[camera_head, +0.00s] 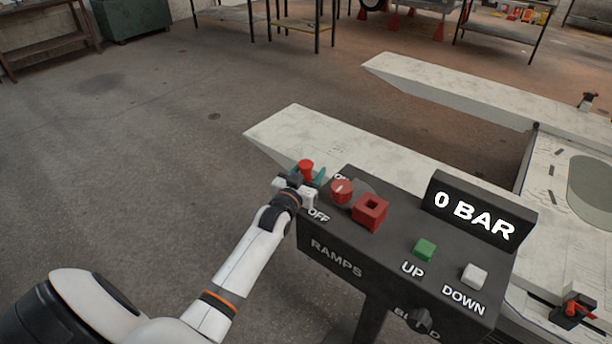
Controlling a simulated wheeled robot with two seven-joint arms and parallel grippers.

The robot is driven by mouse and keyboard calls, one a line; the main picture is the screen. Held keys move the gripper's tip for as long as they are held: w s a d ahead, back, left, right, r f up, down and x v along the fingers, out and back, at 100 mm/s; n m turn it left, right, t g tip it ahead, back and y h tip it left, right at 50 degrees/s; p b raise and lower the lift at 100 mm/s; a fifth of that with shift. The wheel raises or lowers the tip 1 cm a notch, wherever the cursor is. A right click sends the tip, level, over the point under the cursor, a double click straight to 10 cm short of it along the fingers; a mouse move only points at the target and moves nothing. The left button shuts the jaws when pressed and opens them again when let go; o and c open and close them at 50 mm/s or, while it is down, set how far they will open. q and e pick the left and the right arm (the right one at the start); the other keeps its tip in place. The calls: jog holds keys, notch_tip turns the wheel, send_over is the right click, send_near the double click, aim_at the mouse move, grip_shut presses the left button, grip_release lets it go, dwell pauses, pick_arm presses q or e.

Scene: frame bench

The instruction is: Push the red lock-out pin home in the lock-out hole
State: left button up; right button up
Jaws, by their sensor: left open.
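A red pin-like piece (306,166) with a wider top shows at the left end of the dark control box (405,249). My left gripper (307,176), with teal fingertips, is right at this piece, its jaws open. I cannot tell whether the fingers touch it, and its lower part is hidden. A red square block (371,211) with a dark square hole in its top stands on the box. A round red knob (342,190) sits between the piece and the block, near the ON and OFF lettering. My right gripper is not in view.
The box also carries a green UP button (425,250), a white DOWN button (474,274), a black knob (419,320) and a display (478,213) reading 0 BAR. Pale ramps (455,92) lie behind and to the right. The floor at left is clear.

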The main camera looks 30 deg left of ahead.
pick_arm(q)
jog(key=shift+c, duration=1.1)
jog(key=c, duration=0.9)
grip_shut()
jog(key=shift+r, duration=0.1)
